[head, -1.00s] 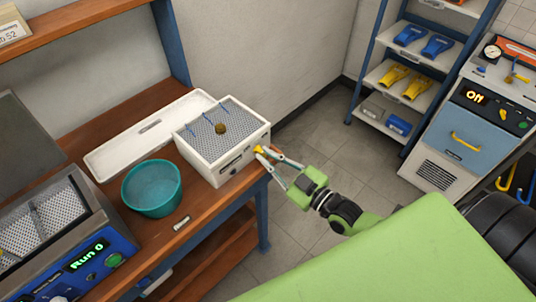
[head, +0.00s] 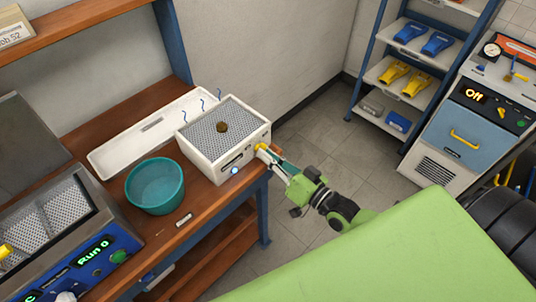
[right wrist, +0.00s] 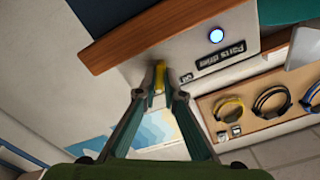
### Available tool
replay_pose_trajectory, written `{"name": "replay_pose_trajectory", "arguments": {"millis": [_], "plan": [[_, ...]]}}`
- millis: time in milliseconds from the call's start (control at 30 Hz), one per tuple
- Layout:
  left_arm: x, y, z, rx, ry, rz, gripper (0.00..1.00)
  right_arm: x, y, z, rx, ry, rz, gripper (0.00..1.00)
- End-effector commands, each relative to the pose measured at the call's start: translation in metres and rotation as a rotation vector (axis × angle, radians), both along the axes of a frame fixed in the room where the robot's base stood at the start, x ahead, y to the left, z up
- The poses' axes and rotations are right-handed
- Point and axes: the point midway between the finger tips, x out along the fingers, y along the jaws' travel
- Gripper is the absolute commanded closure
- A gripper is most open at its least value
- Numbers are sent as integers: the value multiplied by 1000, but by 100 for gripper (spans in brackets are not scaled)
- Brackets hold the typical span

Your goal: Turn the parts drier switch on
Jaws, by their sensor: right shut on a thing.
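The parts drier (head: 197,158) is a white box with a perforated grey top, at the right end of the wooden bench. A round blue-white light glows on its front (head: 235,171); the light also shows in the right wrist view (right wrist: 217,35), beside the "Parts drier" label (right wrist: 221,56). The yellow switch (right wrist: 159,77) is at the right end of the front. My right gripper (head: 266,153) is shut on this switch, its fingertips on either side of it in the right wrist view (right wrist: 159,80). The fingers partly hide the switch. My left gripper is not in view.
A small brown part (head: 222,127) lies on the drier's mesh. A white tray (head: 110,158) lies behind it and a teal bowl (head: 156,186) stands to its left. A blue-fronted machine reading "Run" (head: 88,252) is at lower left. Open floor lies to the right.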

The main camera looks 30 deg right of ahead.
Motion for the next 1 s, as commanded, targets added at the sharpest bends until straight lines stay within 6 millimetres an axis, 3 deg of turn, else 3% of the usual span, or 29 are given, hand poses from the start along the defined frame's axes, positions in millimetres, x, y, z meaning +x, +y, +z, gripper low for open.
{"name": "replay_pose_trajectory", "arguments": {"millis": [400, 900, 933, 1000], "plan": [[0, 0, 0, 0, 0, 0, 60, 0, 0, -1, 154, 58, 0, 100], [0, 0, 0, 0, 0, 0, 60, 0, 0, -1, 170, 64, 0, 100], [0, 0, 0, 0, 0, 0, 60, 0, 0, -1, 170, 64, 0, 86], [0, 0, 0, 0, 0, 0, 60, 0, 0, -1, 170, 64, 0, 74]]}}
